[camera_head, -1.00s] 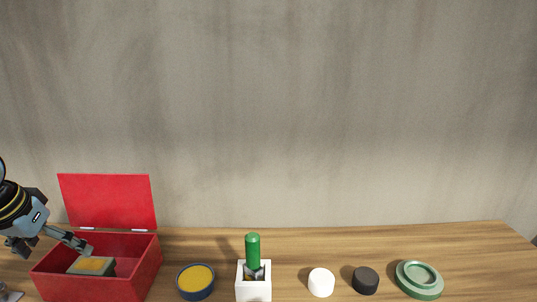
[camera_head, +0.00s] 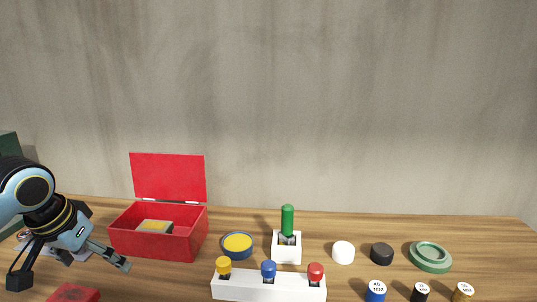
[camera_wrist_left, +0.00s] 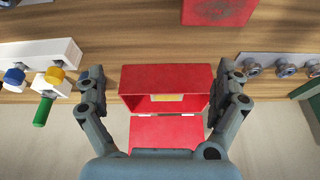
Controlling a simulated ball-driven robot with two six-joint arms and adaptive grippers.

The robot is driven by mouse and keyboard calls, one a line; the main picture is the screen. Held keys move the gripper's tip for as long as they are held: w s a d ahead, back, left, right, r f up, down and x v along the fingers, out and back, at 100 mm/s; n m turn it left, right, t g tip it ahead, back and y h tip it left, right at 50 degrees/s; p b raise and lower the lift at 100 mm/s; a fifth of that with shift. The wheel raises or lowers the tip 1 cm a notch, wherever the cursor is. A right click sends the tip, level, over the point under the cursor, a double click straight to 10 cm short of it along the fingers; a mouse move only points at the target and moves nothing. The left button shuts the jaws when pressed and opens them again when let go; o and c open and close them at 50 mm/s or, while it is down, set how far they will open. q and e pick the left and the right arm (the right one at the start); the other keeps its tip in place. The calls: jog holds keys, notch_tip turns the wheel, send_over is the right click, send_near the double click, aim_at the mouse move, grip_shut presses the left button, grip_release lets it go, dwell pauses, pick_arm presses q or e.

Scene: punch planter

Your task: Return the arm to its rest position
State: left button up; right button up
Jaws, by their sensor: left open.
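My left gripper (camera_head: 70,271) is open and empty, its two fingers spread wide, in front of and to the left of the open red box (camera_head: 180,245). In the left wrist view the spread fingers (camera_wrist_left: 160,72) frame the red box (camera_wrist_left: 128,98), with a gap to it. The box's red lid (camera_head: 168,177) stands up at the back. A grey block with a yellow top (camera_head: 154,227) lies inside the box. My right gripper is not in view.
A red block (camera_head: 74,293) lies at the front left. Several small pieces and a green dish (camera_head: 431,264) are farther right.

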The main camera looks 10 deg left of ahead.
pick_arm(q)
jog(key=s+d+m, duration=0.1)
jog(key=s+d, duration=0.6)
jog(key=s, duration=0.3)
jog(key=s+d, duration=0.7)
jog(key=s, duration=0.4)
notch_tip(320, 180, down, 34)
jog(key=s+a+g+b, duration=0.1)
jog(key=a+g+b, duration=0.15)
jog(key=b, duration=0.55)
jog(key=s+f+b, duration=0.3)
jog(key=s+f, duration=0.6)
jog(key=f, duration=0.2)
jog(key=s+a+f+b, duration=0.1)
jog(key=s+f+b, duration=0.2)
jog(key=s+f, duration=0.7)
notch_tip(320, 180, down, 2)
jog(key=shift+f+g+b, duration=0.25)
jog(key=shift+g+b, duration=0.05)
jog(key=shift+g, duration=0.05)
